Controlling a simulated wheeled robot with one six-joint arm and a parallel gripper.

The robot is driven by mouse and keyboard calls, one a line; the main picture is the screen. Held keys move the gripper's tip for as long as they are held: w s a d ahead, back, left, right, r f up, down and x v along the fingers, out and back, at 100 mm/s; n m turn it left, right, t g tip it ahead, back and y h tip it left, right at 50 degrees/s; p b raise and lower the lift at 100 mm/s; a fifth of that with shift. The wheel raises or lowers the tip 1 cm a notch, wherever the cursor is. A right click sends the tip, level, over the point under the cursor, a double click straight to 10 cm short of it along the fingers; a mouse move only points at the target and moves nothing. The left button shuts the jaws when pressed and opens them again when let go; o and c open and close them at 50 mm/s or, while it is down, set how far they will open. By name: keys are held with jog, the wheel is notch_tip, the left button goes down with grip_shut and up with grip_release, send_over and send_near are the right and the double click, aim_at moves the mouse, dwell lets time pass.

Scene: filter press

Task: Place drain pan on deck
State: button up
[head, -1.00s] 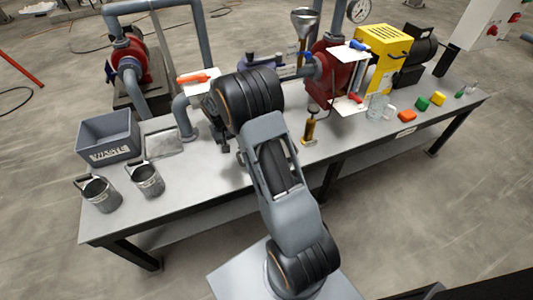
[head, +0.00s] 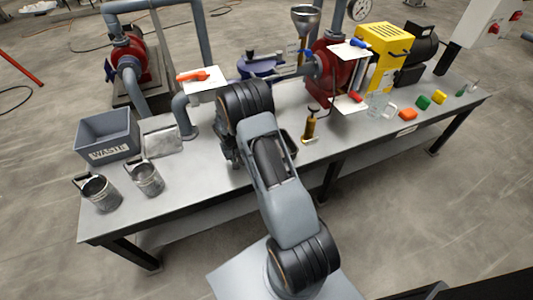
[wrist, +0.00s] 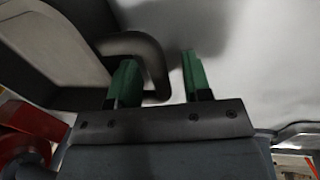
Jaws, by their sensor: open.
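A dark pan with a lighter inside (wrist: 50,40), seemingly the drain pan, fills the upper left of the wrist view. Its looped handle (wrist: 158,68) reaches toward my gripper (wrist: 158,78). My gripper is open: one green finger overlaps the handle's loop and the other is outside it, so the handle's outer bar shows between them. Contact cannot be told. In the head view my gripper (head: 230,155) is low over the grey bench top (head: 200,185), mostly behind my arm. A dark rim (head: 291,140) shows just right of my arm, perhaps the same pan.
On the bench's left are a WASTE bin (head: 108,138), two metal cups (head: 98,193) and a pale tray (head: 162,138). A brass hand pump (head: 310,125) stands right of my arm. The red press (head: 330,75) and yellow unit (head: 385,57) stand further right.

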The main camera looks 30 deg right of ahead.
jog(key=shift+f, duration=0.1)
grip_shut()
dwell(0.4)
